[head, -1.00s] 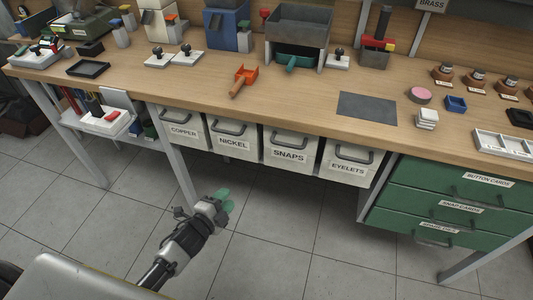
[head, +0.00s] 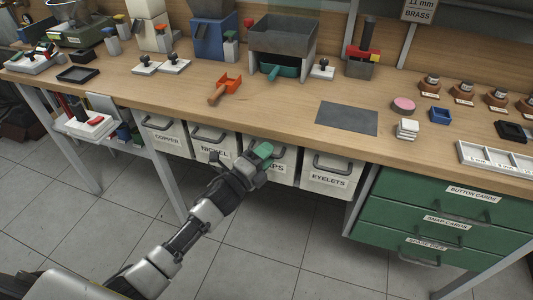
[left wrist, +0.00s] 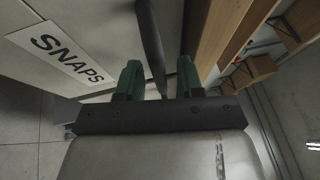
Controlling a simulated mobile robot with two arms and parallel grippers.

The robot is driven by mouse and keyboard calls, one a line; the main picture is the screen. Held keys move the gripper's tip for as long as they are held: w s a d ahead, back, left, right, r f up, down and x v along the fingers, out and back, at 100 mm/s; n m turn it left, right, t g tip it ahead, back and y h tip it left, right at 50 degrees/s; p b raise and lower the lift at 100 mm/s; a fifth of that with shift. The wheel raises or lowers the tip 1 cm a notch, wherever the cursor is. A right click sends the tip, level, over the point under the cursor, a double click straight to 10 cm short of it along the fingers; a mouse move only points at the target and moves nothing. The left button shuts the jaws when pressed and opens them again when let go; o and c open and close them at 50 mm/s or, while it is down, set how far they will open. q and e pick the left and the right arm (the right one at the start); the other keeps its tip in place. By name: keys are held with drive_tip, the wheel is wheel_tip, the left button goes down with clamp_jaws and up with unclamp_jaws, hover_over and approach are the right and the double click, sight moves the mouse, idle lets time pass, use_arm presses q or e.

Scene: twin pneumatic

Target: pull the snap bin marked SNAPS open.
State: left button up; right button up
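The SNAPS bin (head: 286,178) hangs under the bench between the NICKEL and EYELETS bins, and it looks closed. My left gripper (head: 262,152) is in front of it and hides much of its front and label. In the left wrist view the SNAPS label (left wrist: 68,56) shows at the left. The bin's dark bar handle (left wrist: 150,38) runs between the two green fingers of my left gripper (left wrist: 158,80). The fingers are apart, with gaps visible on both sides of the bar. My right gripper is in neither view.
The NICKEL bin (head: 226,145) is to the left and the EYELETS bin (head: 326,182) to the right. Green drawers (head: 425,215) stand further right. The wooden bench top (head: 285,115) overhangs the bins. The floor in front is clear.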

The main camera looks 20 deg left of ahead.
use_arm(q)
drive_tip(key=shift+w+d, duration=0.1)
drive_tip(key=shift+w, duration=0.1)
clamp_jaws()
idle(0.3)
